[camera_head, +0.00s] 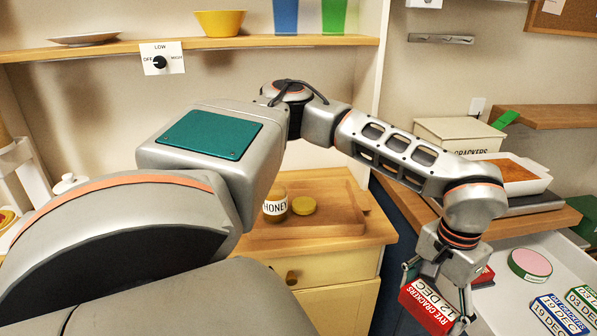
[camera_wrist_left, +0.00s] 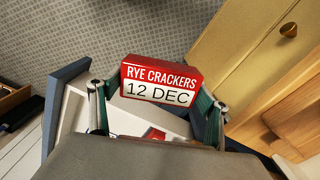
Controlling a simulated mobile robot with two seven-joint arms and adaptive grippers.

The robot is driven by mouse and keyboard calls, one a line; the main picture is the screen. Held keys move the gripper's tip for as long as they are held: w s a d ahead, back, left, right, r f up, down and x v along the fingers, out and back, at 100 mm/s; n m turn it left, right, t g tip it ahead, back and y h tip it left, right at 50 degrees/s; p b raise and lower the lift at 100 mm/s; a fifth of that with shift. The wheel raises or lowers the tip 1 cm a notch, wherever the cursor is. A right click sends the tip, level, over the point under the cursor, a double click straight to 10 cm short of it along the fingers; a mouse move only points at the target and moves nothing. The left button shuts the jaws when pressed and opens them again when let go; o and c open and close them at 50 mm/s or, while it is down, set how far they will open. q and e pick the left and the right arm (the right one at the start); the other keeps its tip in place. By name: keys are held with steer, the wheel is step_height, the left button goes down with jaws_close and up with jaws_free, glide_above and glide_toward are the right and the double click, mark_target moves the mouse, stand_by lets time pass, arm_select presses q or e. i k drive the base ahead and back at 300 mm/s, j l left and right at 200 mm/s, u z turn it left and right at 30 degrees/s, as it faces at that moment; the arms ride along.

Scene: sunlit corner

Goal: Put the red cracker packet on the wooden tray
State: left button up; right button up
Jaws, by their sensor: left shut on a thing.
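The red cracker packet (camera_head: 428,308), labelled RYE CRACKERS 12 DEC, is between the fingers of my left gripper (camera_head: 432,287) at the lower right of the head view. In the left wrist view the packet (camera_wrist_left: 160,82) is clamped between both fingertips (camera_wrist_left: 158,100), its label facing the camera. It is over or near the open drawer's left side; its height there is unclear. The wooden tray (camera_head: 335,228) lies on the wooden counter, left of the gripper. My right gripper is not in view.
An open white drawer (camera_head: 505,308) holds a pink-topped round tin (camera_head: 531,264), a blue packet (camera_head: 552,318), a green packet (camera_head: 583,302) and something red (camera_head: 485,277). A CRACKERS box (camera_head: 457,135) stands behind my forearm. The tray's right part is bare.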

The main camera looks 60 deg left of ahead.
mark_target(332, 208)
steer(key=k+u, duration=0.1)
steer(key=u, duration=0.4)
steer(key=k+j+u, duration=0.1)
steer(key=u, duration=0.4)
